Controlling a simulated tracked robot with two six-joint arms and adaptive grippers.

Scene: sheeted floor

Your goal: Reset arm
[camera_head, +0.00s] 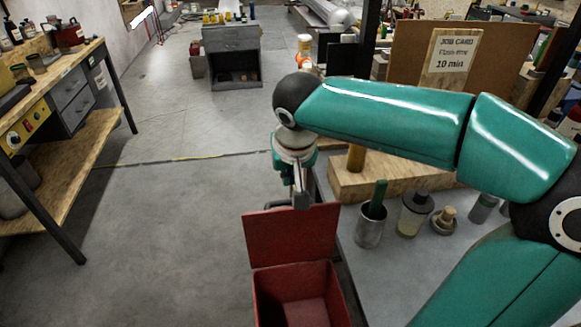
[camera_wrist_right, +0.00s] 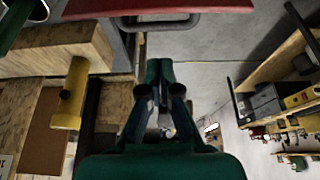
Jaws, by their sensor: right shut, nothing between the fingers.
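My right arm (camera_head: 390,120) is teal and reaches in from the right in the head view. My right gripper (camera_head: 301,199) points down, shut and empty. Its tip shows at the top edge of the raised red lid (camera_head: 288,236); I cannot tell whether they touch. The red box (camera_head: 300,290) below the lid stands open, and the part of its inside that shows looks empty. In the right wrist view a red edge (camera_wrist_right: 150,7) with a grey handle (camera_wrist_right: 165,24) crosses the top, beyond the gripper. My left gripper is out of view.
A bench at right holds a metal cup (camera_head: 370,228), a jar (camera_head: 413,214) and a wooden block (camera_head: 385,180) close to my arm. A wooden workbench (camera_head: 70,150) with drawers stands at left. A grey cabinet (camera_head: 232,55) stands farther back. The floor (camera_head: 170,220) between is clear.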

